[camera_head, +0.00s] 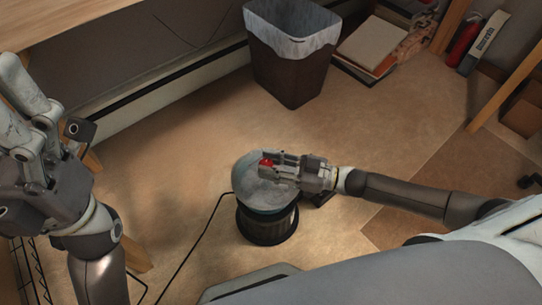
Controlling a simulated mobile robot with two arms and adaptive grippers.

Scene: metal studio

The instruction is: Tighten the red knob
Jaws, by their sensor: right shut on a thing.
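The red knob (266,162) is a small red spot on top of a round appliance with a pale domed top (248,180) and a dark ribbed base (265,226), standing on the floor. My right gripper (275,166) reaches in from the right over the dome and is shut on the red knob. The gripper's fingers hide part of the knob and the dome. My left gripper (35,110) is raised at the left edge, well away from the appliance.
A black cord (197,240) runs from the appliance across the floor to the lower left. A lined waste bin (292,70) stands behind it, with books (372,45) to the bin's right. A wooden tabletop (60,22) is at upper left. Open floor surrounds the appliance.

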